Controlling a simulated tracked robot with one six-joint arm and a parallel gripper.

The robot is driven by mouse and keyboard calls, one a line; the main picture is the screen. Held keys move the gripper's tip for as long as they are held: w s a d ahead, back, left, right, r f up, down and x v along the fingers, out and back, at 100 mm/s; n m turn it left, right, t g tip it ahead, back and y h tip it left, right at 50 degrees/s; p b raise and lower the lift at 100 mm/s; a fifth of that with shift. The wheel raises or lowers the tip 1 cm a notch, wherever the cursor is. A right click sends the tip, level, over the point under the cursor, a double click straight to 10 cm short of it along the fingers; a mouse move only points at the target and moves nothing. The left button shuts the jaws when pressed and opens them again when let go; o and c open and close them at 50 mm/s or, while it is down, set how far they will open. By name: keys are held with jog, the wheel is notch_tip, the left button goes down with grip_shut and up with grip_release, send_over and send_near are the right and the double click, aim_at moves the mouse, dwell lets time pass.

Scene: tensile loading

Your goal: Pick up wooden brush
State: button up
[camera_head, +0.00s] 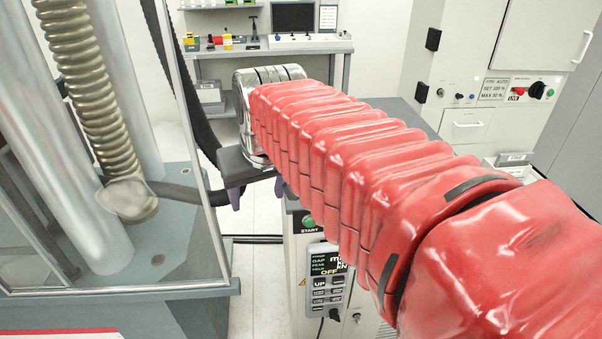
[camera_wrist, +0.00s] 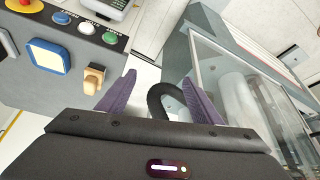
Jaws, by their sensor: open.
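In the wrist view a small tan, wood-coloured piece (camera_wrist: 94,78), which looks like the wooden brush, is on the grey console, left of my left finger. Its full shape is hard to tell. I cannot make out the brush in the head view, where my red arm covers much of the middle. My gripper (camera_wrist: 158,80) has its two purple fingers spread, with nothing held between them. In the head view my gripper (camera_head: 257,192) hangs between the glass-sided machine and the console.
The grey console (camera_wrist: 50,88) carries a blue-framed button and several coloured buttons. The glass-sided testing machine (camera_wrist: 250,75) stands right in the wrist view. A black hose (camera_wrist: 168,92) curves between the fingers. A workbench (camera_head: 270,48) with a monitor stands at the back.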

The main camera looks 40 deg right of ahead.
jog(key=w+d+r+m, duration=0.1)
jog(key=w+d+r, duration=0.1)
jog(key=d, duration=0.7)
jog(key=w+d+r+m+g+h, duration=0.1)
jog(key=w+d+r+m, duration=0.1)
jog(key=d, duration=0.7)
jog(key=shift+r+m, duration=0.3)
jog(key=x, duration=0.8)
jog(key=shift+s+f, duration=0.1)
jog(key=shift+f, duration=0.25)
jog(key=shift+w+x, duration=0.1)
jog(key=shift+x, duration=1.25)
jog(key=shift+w+x, duration=0.15)
jog(key=shift+x, duration=1.15)
jog(key=shift+d+r, duration=0.1)
jog(key=shift+r, duration=0.05)
jog(key=shift+c, duration=0.7)
